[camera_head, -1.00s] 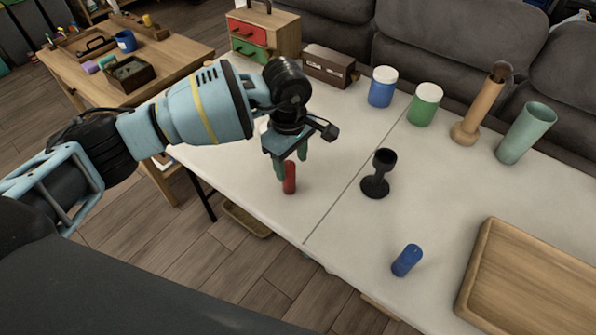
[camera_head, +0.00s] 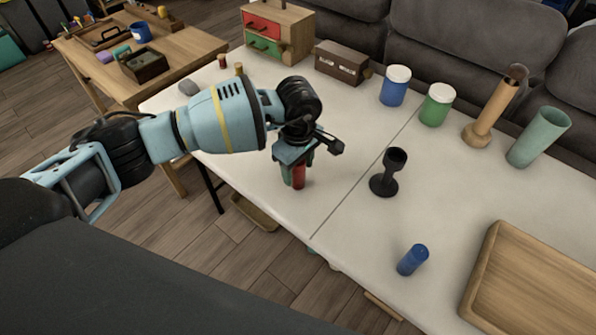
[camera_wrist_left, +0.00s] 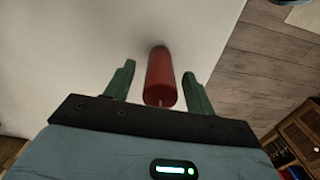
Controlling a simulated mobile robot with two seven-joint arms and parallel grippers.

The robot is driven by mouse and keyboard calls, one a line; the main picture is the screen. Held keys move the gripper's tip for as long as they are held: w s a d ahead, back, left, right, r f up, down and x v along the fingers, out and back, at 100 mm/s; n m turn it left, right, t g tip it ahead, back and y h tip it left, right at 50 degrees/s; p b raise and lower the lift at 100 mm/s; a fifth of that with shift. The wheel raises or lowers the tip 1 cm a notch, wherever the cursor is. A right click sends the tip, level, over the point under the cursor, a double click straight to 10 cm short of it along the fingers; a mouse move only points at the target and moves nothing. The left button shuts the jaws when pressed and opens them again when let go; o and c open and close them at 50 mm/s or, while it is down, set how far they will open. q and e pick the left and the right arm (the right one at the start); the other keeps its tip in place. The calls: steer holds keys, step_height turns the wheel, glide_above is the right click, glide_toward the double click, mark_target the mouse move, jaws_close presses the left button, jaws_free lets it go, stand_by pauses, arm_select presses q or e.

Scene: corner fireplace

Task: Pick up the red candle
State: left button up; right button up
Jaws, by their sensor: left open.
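The red candle (camera_head: 299,177) stands upright on the white table (camera_head: 262,196), near its front edge. My left gripper (camera_head: 294,178) points down at the candle from above. In the left wrist view, the candle (camera_wrist_left: 160,78) is between the two green fingers (camera_wrist_left: 158,88), with a gap on the left side and a narrower one on the right. The fingers are open. In the head view one finger partly covers the candle's left side. My right gripper is not in view.
A black candle holder (camera_head: 389,173) stands right of the gripper. A blue cylinder (camera_head: 412,260) and a wooden tray (camera_head: 536,285) are farther right. Blue (camera_head: 395,87) and green (camera_head: 436,106) jars stand behind. The table around the candle is mostly clear.

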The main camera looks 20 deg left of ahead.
arm_select(q)
step_height(320, 180, down, 3)
steer(key=shift+r, duration=0.1)
steer(key=c, duration=1.1)
steer(key=shift+o, duration=0.2)
steer(key=shift+r, duration=0.1)
steer(key=shift+r, duration=0.5)
steer(key=shift+s+a+r, duration=0.1)
steer(key=shift+s+r, duration=0.15)
steer(key=shift+r, duration=0.4)
steer(key=shift+s+r, duration=0.2)
steer(key=shift+r, duration=0.4)
steer(key=s+a+r, duration=0.1)
steer(key=s+a, duration=0.2)
steer(key=s, duration=1.1)
steer(key=shift+s+r, duration=0.2)
steer(key=shift+s, duration=0.2)
